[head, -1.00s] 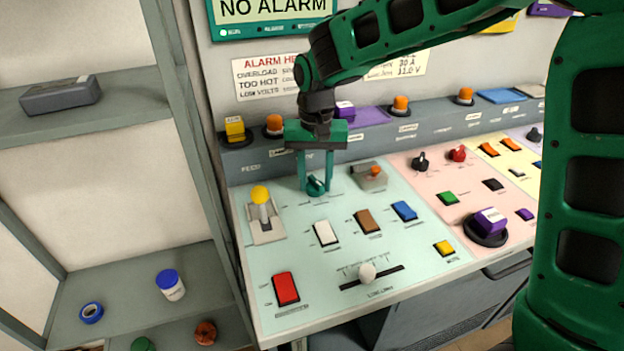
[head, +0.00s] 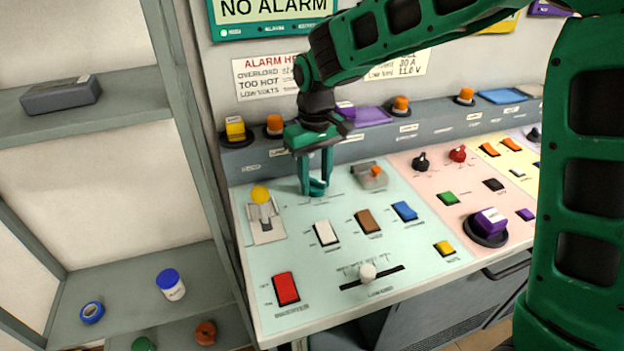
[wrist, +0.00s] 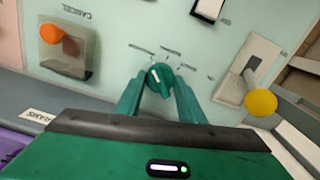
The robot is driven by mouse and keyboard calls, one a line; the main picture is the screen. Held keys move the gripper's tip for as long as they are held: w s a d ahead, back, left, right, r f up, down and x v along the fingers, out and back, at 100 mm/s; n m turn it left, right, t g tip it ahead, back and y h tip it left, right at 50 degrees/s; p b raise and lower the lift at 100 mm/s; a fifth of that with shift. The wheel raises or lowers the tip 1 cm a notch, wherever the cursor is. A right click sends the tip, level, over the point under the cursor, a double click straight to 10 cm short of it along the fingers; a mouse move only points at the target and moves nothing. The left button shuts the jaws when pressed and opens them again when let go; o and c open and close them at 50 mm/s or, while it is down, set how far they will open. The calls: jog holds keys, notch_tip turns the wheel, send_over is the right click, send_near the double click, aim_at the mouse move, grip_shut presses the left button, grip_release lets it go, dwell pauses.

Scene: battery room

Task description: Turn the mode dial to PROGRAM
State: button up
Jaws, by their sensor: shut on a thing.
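The mode dial is a small green knob with a white pointer line, seen in the wrist view (wrist: 160,78) between my fingertips. Small labels, too small to read, surround it on the pale green panel (wrist: 125,20). My gripper (head: 316,188) is down at the panel and shut on the dial; it also shows in the wrist view (wrist: 158,88). In the head view the fingers mostly hide the dial. In the wrist view the pointer line is tilted, and I cannot tell which label it points to.
A yellow-knobbed lever (head: 261,197) stands left of my gripper, and an orange-knobbed switch (head: 371,174) right of it. White (head: 326,233), brown (head: 368,221) and blue (head: 404,211) rockers lie in front. A ledge with orange lamps runs behind.

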aim_at(315, 179)
jog(key=shift+w+r, duration=0.1)
jog(key=shift+w, duration=0.05)
jog(key=o, duration=1)
jog(key=shift+o, duration=0.2)
notch_tip(315, 179, up, 11)
jog(key=shift+f, duration=0.2)
